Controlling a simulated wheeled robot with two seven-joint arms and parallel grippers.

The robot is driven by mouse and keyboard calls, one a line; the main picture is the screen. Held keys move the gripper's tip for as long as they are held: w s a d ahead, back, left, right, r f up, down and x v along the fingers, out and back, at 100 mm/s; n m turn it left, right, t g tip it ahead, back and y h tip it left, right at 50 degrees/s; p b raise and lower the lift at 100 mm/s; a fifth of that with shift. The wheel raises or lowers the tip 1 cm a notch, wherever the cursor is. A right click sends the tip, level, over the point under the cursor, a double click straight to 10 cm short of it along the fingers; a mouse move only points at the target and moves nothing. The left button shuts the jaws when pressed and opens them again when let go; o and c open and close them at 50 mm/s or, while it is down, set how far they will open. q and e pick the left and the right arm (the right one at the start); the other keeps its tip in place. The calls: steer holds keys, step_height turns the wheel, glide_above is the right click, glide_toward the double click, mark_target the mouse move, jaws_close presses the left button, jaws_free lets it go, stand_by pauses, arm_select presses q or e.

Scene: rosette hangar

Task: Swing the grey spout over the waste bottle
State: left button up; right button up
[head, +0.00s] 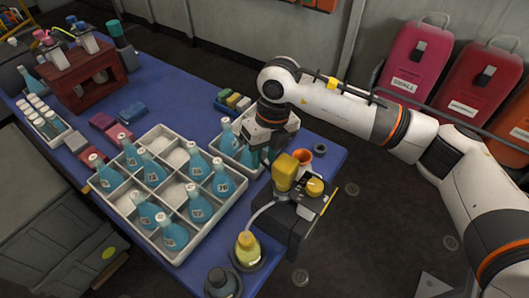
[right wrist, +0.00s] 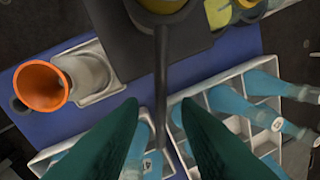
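The grey spout (right wrist: 161,75) is a thin bar in the right wrist view. It runs from the dark machine (right wrist: 115,35) at the top down between my right fingers. My right gripper (right wrist: 157,108) has dark green fingers apart, with a gap on each side of the spout. In the head view the right gripper (head: 264,150) is low beside the machine (head: 290,212) and hides the spout's end. A greyish bottle (right wrist: 88,72) with an orange funnel mouth (right wrist: 40,86), seemingly the waste bottle, stands left of the spout in the wrist view. My left gripper is not in view.
A white divided tray (head: 150,222) of blue bottles stands left of the machine; a smaller white tray is under my right gripper. A pale tube leads to a yellow flask (head: 247,250) at the near edge. A red-brown rack (head: 85,75) stands at the far left.

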steer(key=shift+c, duration=0.5)
jaws_close()
steer(key=d+m+t+b, duration=0.1)
steer(key=d+m+b, duration=0.3)
steer(key=d+m, duration=0.3)
steer(key=shift+w+m+t, duration=0.3)
steer(key=shift+m+t, duration=0.1)
steer(key=shift+m, duration=1.4)
steer(key=shift+r, duration=0.1)
